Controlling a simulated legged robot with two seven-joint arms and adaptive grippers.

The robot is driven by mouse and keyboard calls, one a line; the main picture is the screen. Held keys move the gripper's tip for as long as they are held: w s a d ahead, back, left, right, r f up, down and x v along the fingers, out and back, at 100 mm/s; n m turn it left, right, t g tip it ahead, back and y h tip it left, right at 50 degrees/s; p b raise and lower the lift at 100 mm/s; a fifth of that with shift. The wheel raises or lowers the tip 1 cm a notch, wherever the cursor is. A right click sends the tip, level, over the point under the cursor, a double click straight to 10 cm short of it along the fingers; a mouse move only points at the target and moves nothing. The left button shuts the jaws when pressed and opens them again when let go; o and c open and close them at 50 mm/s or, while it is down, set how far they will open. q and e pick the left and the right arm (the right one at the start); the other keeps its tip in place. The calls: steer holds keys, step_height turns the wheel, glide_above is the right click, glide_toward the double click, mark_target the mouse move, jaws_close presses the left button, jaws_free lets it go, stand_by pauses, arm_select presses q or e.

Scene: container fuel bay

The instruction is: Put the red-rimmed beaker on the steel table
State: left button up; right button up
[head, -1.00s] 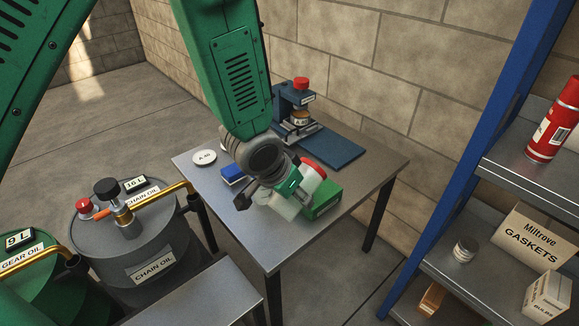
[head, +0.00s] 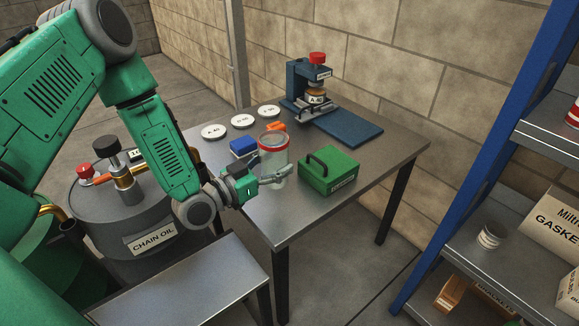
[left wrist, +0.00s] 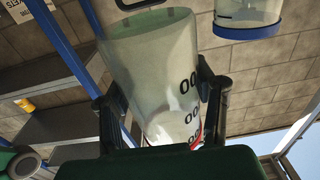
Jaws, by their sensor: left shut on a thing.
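The red-rimmed beaker (head: 274,158) is clear and upright, with its red rim at the top. It is over the steel table (head: 288,229), left of the green case. My left gripper (head: 274,176) is shut on its lower part. I cannot tell whether its base touches the table top. In the left wrist view, the beaker (left wrist: 150,65) fills the space between the two fingers (left wrist: 160,100), with dark digits on its side and a bit of red rim low down. My right gripper is not in view.
A green case (head: 329,171), a blue box (head: 243,147), white discs (head: 242,121) and a blue press (head: 308,90) are on the table. A blue-ringed vessel (left wrist: 248,18) shows in the left wrist view. The table's front right is clear. A blue-framed shelf (head: 480,160) stands right.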

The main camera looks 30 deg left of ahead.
arm_select(q)
step_height(320, 180, down, 4)
steer(key=shift+r+b, duration=0.25)
steer(key=shift+b, duration=0.2)
steer(key=shift+a+f, duration=0.2)
steer(key=shift+f, duration=0.35)
steer(key=f, duration=0.1)
steer(key=f+b, duration=0.1)
steer(key=f, duration=0.1)
steer(key=shift+a+f, duration=0.2)
steer(key=shift+f, duration=0.05)
steer(key=shift+d+r, duration=0.15)
steer(key=shift+d, duration=0.2)
steer(key=shift+b, duration=0.3)
steer(key=o, duration=1.1)
steer(key=shift+o, duration=0.7)
steer(key=shift+a, duration=0.1)
steer(key=shift+a+f, duration=0.15)
steer(key=shift+f, duration=0.05)
